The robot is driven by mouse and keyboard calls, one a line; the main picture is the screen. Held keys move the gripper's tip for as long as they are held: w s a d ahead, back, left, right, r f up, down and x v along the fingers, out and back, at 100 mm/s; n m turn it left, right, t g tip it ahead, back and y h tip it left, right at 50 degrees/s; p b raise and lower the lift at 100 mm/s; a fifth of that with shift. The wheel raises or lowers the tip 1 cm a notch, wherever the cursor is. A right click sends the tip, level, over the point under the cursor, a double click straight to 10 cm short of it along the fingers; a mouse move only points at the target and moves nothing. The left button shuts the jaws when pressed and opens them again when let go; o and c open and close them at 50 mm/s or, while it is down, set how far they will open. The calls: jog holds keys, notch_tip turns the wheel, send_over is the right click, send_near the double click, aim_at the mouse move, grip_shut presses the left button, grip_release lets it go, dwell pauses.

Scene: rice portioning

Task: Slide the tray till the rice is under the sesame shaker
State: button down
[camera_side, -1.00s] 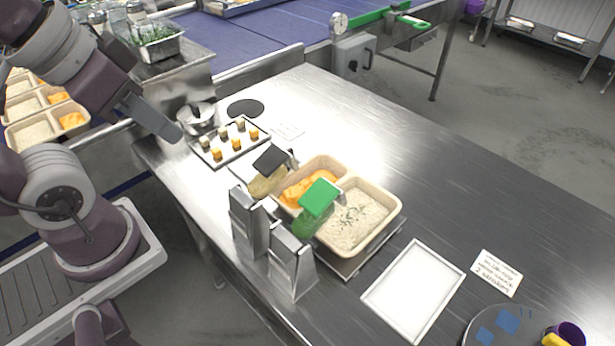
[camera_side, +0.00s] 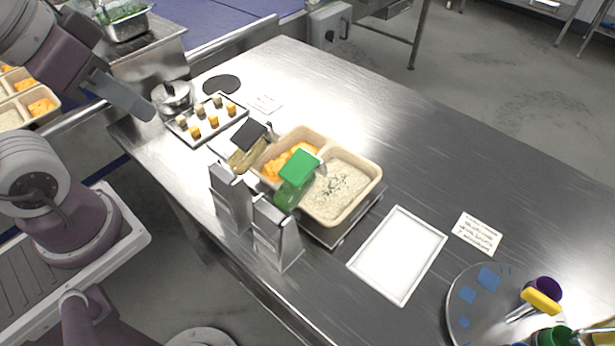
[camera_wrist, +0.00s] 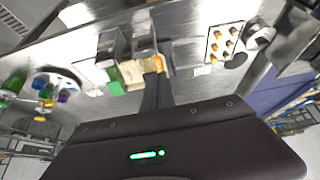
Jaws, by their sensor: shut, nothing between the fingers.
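The beige two-compartment tray (camera_side: 372,194) stands on a metal base on the steel table. Its right compartment holds rice (camera_side: 345,190) with dark green specks; its left one holds orange food (camera_side: 290,163). A black-lidded shaker (camera_side: 247,147) with tan contents, seemingly the sesame one, hangs at the tray's left end. A green-lidded shaker (camera_side: 297,180) hangs in front of the compartment divider and the rice's left edge. The rice is right of both shakers. My gripper (camera_side: 150,113) is shut and empty, left of the tray by the pot; its fingers also show in the wrist view (camera_wrist: 160,70).
Two steel stands (camera_side: 274,232) rise at the tray's near side. A pan of small cubes (camera_side: 184,128) and a lidded pot (camera_side: 172,97) lie left. A white-framed panel (camera_side: 400,255), a note card (camera_side: 477,234) and a round plate (camera_side: 462,310) lie right. The table behind the tray is clear.

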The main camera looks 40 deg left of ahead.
dwell(0.4)
jog(key=c, duration=1.8)
grip_release()
jog(key=shift+w, duration=0.35)
jog(key=shift+o, duration=0.2)
jog(key=w+a+f+g, duration=0.1)
jog(key=w+f+g, duration=0.15)
jog(key=w, duration=0.55)
jog(key=w+a+f+g, duration=0.1)
jog(key=w+f, duration=0.3)
jog(key=w, duration=0.4)
jog(key=shift+g, duration=0.95)
jog(key=w+f, duration=0.2)
jog(key=f, duration=0.1)
jog(key=w+a+f, duration=0.1)
jog(key=w+f, duration=0.1)
jog(key=f, duration=0.1)
jog(key=w+f, duration=0.1)
jog(key=f, duration=0.2)
jog(key=shift+w+a+f, duration=0.1)
jog(key=shift+w+a, duration=0.05)
jog(key=shift+w, duration=0.25)
notch_tip(320, 180, down, 8)
jog(key=shift+w+f, duration=0.1)
jog(key=shift+w, duration=0.05)
grip_shut()
jog(key=shift+a, duration=0.1)
